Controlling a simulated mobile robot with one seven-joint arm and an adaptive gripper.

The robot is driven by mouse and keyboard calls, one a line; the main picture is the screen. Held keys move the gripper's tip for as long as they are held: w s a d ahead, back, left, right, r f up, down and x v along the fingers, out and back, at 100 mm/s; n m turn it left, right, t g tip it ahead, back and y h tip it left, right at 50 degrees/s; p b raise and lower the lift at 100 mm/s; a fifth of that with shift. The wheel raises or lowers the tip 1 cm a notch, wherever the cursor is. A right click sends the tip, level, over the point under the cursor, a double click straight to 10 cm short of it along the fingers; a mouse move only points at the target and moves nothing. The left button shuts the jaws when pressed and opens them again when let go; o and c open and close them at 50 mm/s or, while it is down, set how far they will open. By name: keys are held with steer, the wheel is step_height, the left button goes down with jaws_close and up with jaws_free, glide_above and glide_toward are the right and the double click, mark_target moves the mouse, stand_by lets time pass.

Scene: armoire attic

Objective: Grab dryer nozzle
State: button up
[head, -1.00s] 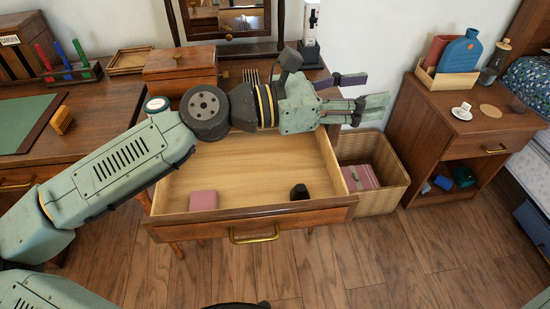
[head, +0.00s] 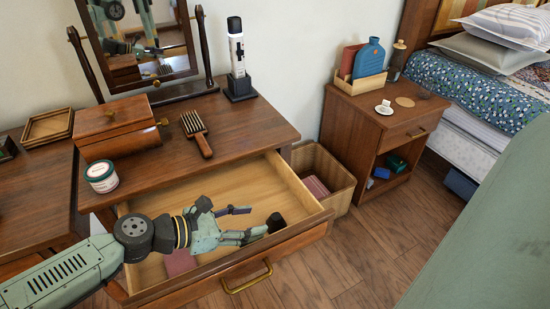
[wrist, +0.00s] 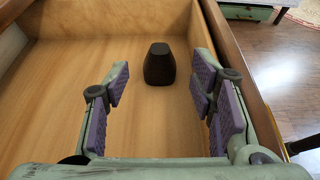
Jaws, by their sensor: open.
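The dryer nozzle is a small black piece (head: 275,222) lying in the open drawer, near its right front corner. In the wrist view the nozzle (wrist: 160,64) stands on the wooden drawer floor, straight ahead and between the lines of the two fingers, a little beyond their tips. My gripper (head: 247,222) is open and low inside the drawer, its fingers pointing right toward the nozzle. The purple finger pads (wrist: 165,92) are spread wide with nothing between them. In the head view one finger partly overlaps the nozzle's edge, so contact cannot be told there; the wrist view shows a gap.
The drawer's front panel (head: 240,262) and right wall are close to my gripper. A pink box (head: 180,262) lies in the drawer behind my wrist. A wicker basket (head: 337,176) stands beside the drawer.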

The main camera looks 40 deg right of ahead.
mark_target(270, 223)
steer(key=shift+f, duration=0.9)
steer(key=shift+p+x, duration=0.3)
steer(key=shift+x, duration=0.8)
steer(key=shift+p+x, duration=0.65)
steer(key=shift+x, duration=1.95)
steer(key=shift+d+r, duration=0.1)
steer(key=shift+r, duration=0.05)
steer(key=shift+c, duration=0.2)
steer(key=c, duration=0.7)
